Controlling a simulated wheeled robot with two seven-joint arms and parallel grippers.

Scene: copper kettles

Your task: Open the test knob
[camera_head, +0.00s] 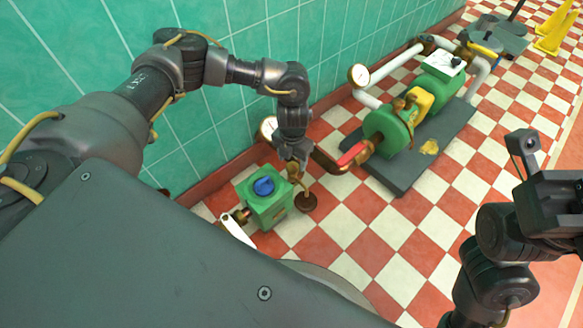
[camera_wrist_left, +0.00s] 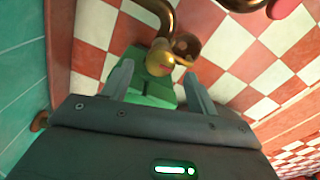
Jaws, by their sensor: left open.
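A green box (camera_head: 268,207) stands on the floor by the wall with a blue knob (camera_head: 263,186) on top. Brass pipework rises at its right side. My left gripper (camera_head: 297,161) points down over this brass. In the left wrist view, my left gripper (camera_wrist_left: 158,72) is open. A rounded brass fitting (camera_wrist_left: 160,57), with a small handle-like arm and a touch of red, shows between and just beyond its fingertips. I take it for the test knob but cannot be sure. Contact with the fingers cannot be told. My right wrist (camera_head: 548,205) is at the right edge; its fingers do not show.
A red-handled valve (camera_head: 352,154) and a round gauge (camera_head: 268,129) are close to my left gripper. A green pump (camera_head: 388,130) on a dark base stands behind to the right. The tiled wall (camera_head: 290,40) is close on the left. Checkered floor lies open in front.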

